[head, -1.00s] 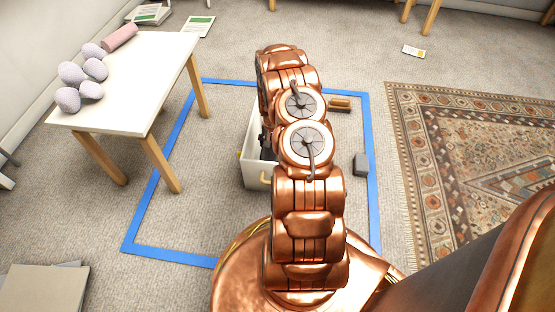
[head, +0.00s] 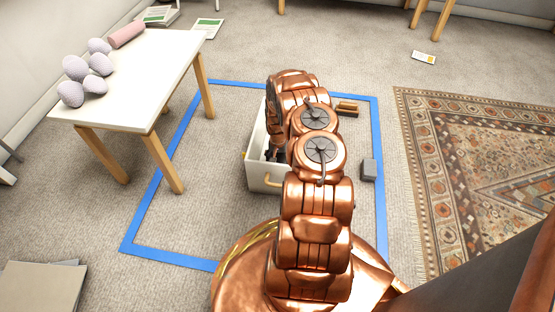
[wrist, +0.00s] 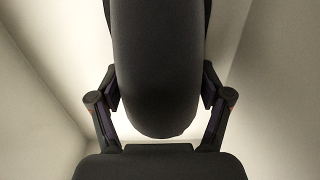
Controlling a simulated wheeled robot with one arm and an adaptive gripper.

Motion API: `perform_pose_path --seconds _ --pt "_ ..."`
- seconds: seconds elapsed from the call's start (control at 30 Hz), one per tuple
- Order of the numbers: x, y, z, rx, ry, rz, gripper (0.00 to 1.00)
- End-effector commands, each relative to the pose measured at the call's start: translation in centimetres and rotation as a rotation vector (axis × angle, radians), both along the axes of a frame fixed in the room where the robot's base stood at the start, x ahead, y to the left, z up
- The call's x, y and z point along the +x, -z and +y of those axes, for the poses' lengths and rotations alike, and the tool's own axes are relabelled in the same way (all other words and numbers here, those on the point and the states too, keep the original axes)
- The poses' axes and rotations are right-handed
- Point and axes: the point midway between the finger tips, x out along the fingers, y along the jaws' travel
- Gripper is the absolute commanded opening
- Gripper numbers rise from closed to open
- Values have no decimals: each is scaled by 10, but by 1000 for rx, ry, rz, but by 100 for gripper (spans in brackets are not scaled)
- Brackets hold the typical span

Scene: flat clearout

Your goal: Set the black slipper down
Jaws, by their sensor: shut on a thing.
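My gripper (wrist: 159,100) is shut on the black slipper (wrist: 158,70), with a finger on each side of it in the wrist view. The slipper hangs lengthwise between the fingers, with pale walls around it. In the head view my gripper (head: 274,152) is partly hidden by my arm and reaches down into the white box (head: 268,178). The box stands on the carpet inside the blue tape outline. The slipper cannot be made out in the head view. Whether it touches the box floor cannot be told.
A brush-like brown item (head: 347,108) and a grey block (head: 369,169) lie right of the box inside the blue tape (head: 170,258). A white table (head: 150,60) with several pale lilac balls and a pink roll stands at left. A patterned rug (head: 470,170) lies at right.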

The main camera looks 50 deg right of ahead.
Motion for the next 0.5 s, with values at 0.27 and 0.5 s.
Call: perform_pose_path --seconds 0.27,0.5 --pt "0 1 0 0 -1 0 97" --pt "0 1 0 0 -1 0 100"
